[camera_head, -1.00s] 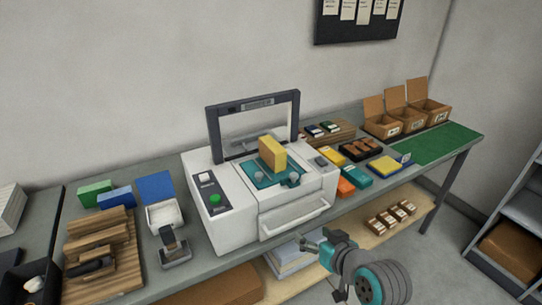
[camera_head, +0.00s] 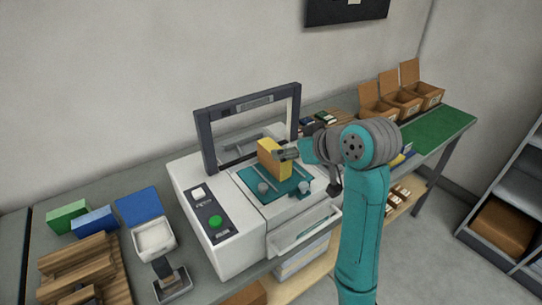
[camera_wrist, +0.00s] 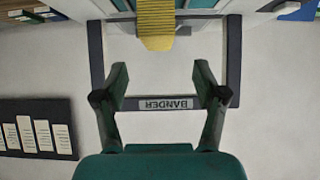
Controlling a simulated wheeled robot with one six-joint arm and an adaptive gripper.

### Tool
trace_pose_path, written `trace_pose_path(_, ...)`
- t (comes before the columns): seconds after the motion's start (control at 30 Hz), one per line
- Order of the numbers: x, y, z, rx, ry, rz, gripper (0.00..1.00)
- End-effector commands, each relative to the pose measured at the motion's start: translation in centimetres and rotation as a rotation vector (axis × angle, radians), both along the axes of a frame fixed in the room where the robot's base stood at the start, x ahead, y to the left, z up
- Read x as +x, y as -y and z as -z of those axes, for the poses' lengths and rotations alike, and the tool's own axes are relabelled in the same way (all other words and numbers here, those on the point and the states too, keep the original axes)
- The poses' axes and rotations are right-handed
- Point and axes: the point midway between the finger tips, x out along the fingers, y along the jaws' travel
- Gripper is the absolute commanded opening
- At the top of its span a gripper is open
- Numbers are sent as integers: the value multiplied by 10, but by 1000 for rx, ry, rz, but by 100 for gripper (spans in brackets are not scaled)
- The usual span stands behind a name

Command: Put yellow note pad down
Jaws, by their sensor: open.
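The yellow note pad (camera_head: 270,158) stands upright on the teal plate (camera_head: 266,192) of the white banding machine (camera_head: 225,250), near its dark frame. In the wrist view the picture is upside down; the pad (camera_wrist: 156,20) shows at the top edge, beyond the fingertips. My gripper (camera_wrist: 160,82) is open there, with nothing between its fingers. Whether a finger touches the pad cannot be told.
The machine's dark frame (camera_head: 204,140) rises behind the pad. A green mat (camera_head: 445,135) and open cardboard boxes (camera_head: 402,103) are at the right end of the bench. Wooden blocks (camera_head: 75,265) and a white tray (camera_head: 155,238) lie at the left. My arm hides the bench's middle right.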

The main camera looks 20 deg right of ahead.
Motion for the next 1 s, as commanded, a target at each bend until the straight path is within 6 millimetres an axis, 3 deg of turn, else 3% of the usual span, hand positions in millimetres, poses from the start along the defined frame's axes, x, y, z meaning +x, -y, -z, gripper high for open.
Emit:
trace_pose_path(0.7, 60, -17, 47, 1, -1, 1, 71)
trace_pose_path(1.0, 63, -18, 49, 1, 1, 1, 71)
